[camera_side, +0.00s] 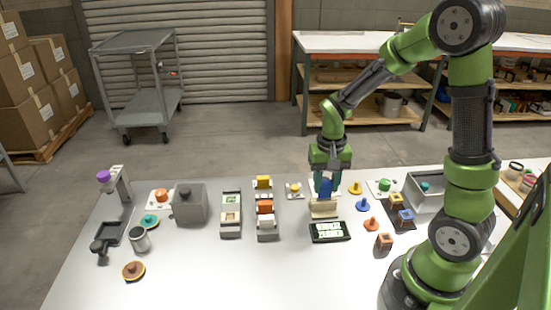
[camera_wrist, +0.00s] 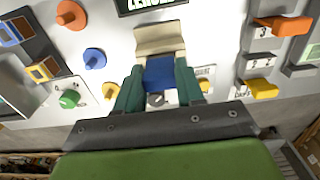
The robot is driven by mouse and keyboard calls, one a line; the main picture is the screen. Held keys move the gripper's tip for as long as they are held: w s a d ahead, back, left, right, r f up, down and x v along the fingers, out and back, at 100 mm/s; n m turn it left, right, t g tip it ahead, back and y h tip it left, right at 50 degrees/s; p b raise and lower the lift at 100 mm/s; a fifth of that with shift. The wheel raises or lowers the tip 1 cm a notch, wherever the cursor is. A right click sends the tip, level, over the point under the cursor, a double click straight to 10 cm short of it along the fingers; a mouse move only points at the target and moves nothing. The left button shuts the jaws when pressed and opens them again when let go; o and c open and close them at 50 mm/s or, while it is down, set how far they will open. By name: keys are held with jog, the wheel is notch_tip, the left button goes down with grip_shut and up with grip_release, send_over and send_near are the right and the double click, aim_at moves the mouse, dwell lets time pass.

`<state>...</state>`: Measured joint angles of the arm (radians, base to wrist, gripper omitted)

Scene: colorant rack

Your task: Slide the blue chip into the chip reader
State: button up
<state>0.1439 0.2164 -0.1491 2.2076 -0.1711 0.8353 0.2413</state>
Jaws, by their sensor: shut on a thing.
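The blue chip (camera_side: 325,186) is held upright between the fingers of my gripper (camera_side: 326,191). In the wrist view, the chip (camera_wrist: 160,74) fills the gap between the two green fingertips (camera_wrist: 160,66). A beige block with a raised back (camera_side: 324,209), apparently the chip reader, stands just in front of and below my gripper. It also shows in the wrist view (camera_wrist: 159,36), directly beyond the chip's edge. I cannot tell whether the chip touches it or has entered a slot. The chip's lower edge is hidden.
A black sign with pale lettering (camera_side: 329,232) lies in front of the beige block. Blue (camera_side: 363,205), yellow (camera_side: 355,188) and orange (camera_side: 371,224) pegged pieces stand to the right.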

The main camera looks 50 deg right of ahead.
jog(key=shift+f, duration=1.5)
jog(key=shift+r, duration=0.1)
jog(key=shift+r, duration=1.4)
